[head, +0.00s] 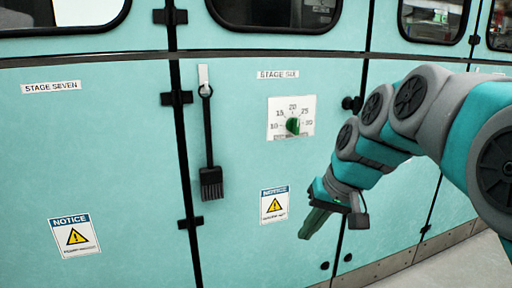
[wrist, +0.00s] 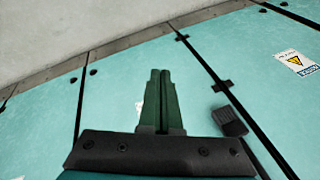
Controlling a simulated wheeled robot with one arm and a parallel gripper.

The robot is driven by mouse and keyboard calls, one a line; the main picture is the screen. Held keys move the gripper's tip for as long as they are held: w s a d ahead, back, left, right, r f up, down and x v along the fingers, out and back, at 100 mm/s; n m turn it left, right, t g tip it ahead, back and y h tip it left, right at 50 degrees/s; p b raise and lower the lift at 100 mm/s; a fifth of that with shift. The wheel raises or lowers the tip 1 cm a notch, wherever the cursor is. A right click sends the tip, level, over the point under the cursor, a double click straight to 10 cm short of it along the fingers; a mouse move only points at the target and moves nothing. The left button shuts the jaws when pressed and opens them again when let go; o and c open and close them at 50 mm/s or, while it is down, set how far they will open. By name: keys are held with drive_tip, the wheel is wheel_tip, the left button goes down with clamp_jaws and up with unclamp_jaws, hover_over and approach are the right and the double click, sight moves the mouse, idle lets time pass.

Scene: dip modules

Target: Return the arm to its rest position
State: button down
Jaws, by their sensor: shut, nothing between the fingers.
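My gripper (head: 314,222) hangs at the end of my teal and grey arm on the right of the head view. It points down and left, in front of the teal machine panel (head: 235,150). In the wrist view my gripper (wrist: 159,75) shows its two green fingers side by side, shut and empty. It is apart from the dial and the brush.
A dial with a green knob (head: 292,126) is on the stage six panel. A black brush (head: 211,182) hangs from a hook left of it. Notice labels (head: 274,204) are on the panels. Grey floor (head: 470,262) is clear at lower right.

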drive_tip(key=s+d+f+g+h, duration=0.1)
drive_tip(key=s+f, duration=0.4)
drive_tip(key=s, duration=0.3)
drive_tip(key=s+d+f+g+h, duration=0.1)
drive_tip(key=s+d+f+g, duration=0.1)
drive_tip(key=s+f, duration=0.3)
drive_tip(key=s+d+f+g+h+p, duration=0.1)
drive_tip(key=s+f, duration=0.4)
drive_tip(key=s, duration=0.7)
drive_tip(key=shift+s+d+f+g+h, duration=0.25)
drive_tip(key=shift+s+f+g+h, duration=0.05)
drive_tip(key=shift+f, duration=0.05)
